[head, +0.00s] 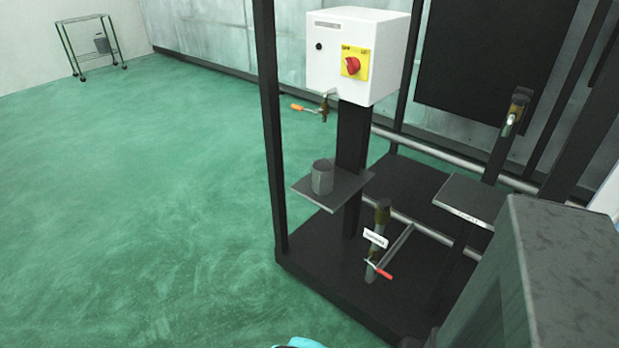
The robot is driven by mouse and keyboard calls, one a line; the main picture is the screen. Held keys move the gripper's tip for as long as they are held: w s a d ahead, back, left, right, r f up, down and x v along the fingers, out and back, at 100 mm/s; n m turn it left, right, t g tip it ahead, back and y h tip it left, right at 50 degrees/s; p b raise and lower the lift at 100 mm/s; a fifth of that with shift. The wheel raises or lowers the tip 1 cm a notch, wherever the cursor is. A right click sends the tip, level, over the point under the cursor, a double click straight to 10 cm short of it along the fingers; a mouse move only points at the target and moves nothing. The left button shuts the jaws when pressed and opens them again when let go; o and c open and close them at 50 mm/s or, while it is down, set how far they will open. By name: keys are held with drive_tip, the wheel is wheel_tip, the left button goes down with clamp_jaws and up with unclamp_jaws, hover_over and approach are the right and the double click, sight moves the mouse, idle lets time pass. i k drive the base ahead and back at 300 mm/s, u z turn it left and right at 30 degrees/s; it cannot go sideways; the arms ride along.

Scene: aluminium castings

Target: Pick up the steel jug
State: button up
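A grey, open-topped metal vessel (322,177) stands upright on a small dark shelf plate (352,187) in the head view, below a white switch box. It looks like the steel jug, but I see no clear handle or spout. A second small grey container (102,43) is at the wire trolley at the far upper left, too small to identify. My gripper is not in view.
The white box (335,58) has a red knob; a brass tap with an orange handle (305,109) sits below it. Dark posts (270,130) flank the shelf. A red-handled valve (378,270) stands low on the black base. A grey block (565,270) fills the lower right. Green floor is clear at left.

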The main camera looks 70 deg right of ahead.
sight(322, 169)
drive_tip(key=z, duration=0.05)
drive_tip(key=i, duration=0.9)
drive_tip(key=z, duration=0.2)
